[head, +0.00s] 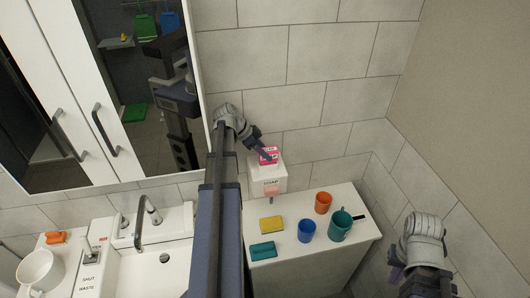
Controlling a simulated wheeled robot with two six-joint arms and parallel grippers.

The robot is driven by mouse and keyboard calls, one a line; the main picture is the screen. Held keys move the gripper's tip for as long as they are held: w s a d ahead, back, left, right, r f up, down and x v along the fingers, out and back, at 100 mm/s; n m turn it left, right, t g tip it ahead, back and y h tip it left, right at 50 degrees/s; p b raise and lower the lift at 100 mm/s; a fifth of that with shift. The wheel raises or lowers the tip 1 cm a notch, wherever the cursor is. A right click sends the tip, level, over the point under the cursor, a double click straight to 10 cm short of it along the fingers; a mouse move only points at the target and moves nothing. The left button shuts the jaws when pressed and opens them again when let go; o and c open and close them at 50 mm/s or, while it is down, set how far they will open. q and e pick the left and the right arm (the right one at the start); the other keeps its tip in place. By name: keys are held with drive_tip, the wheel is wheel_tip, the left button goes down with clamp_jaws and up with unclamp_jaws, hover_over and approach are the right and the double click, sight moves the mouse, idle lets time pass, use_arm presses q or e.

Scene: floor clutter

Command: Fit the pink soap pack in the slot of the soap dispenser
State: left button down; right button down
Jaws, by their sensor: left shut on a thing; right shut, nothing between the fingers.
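The pink soap pack (267,160) is at the top of the white soap dispenser (262,184), which is fixed to the tiled wall and marked SOAP. My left gripper (266,155) reaches down to the pack from the upper left and is shut on it. The pack stands up above the dispenser's top; its lower end and the slot are hard to make out, so I cannot tell how deep it sits. My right gripper (396,273) is at the lower right, far from the dispenser, shut and empty.
Below the dispenser, a white counter (290,203) holds a yellow sponge (271,224), a teal sponge (262,251), an orange cup (323,203), a blue cup (307,231) and a teal mug (340,226). A sink with a tap (147,222) and a mirror cabinet are at the left.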

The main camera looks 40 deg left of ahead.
use_arm(q)
drive_tip(key=shift+f+b, duration=0.8)
drive_tip(key=shift+f, duration=0.05)
drive_tip(key=shift+c, duration=1.8)
unclamp_jaws()
drive_tip(key=shift+r, duration=0.15)
wheel_tip(320, 180, up, 10)
drive_tip(key=p, duration=1)
